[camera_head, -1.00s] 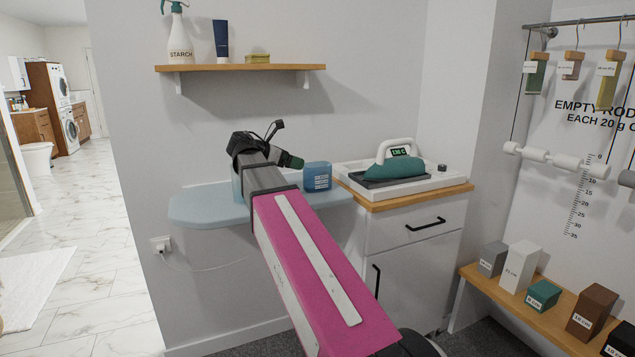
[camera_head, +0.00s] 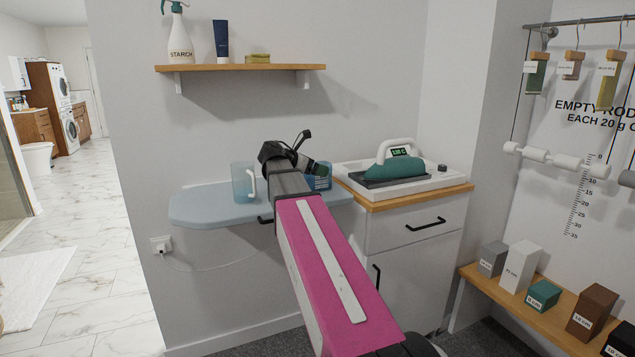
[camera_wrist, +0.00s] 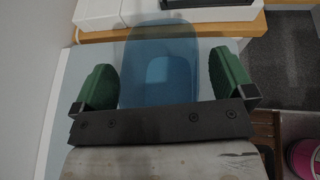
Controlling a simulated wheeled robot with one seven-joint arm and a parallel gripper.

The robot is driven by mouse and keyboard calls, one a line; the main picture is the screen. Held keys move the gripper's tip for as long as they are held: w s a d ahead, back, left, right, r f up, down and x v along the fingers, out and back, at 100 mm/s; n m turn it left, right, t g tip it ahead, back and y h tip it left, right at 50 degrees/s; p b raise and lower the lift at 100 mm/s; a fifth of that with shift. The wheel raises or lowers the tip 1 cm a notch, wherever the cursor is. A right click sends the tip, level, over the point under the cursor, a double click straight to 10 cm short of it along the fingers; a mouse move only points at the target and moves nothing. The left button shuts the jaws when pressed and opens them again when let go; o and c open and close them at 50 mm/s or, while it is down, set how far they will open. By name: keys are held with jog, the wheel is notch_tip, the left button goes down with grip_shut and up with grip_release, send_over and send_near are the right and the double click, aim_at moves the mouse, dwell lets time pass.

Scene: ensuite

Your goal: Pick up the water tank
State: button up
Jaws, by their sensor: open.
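The water tank, taken to be the translucent blue container (camera_head: 322,184), stands on the right end of the pale blue ironing board (camera_head: 205,207). It has lighter lines on its side and is partly hidden by my gripper (camera_head: 312,168). In the wrist view the blue tank (camera_wrist: 160,70) lies between the two green finger pads of my gripper (camera_wrist: 165,74). The pads are wide apart, one on each side of it, with gaps visible. The gripper is open and not closed on the tank.
A clear bluish jug (camera_head: 243,183) with a white handle stands left of my gripper on the board. Right of the tank, a teal iron (camera_head: 394,167) sits on a white base on a cabinet (camera_head: 410,228). A shelf (camera_head: 240,68) is above.

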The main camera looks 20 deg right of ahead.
jog(key=c, duration=1.4)
jog(key=shift+r, duration=0.25)
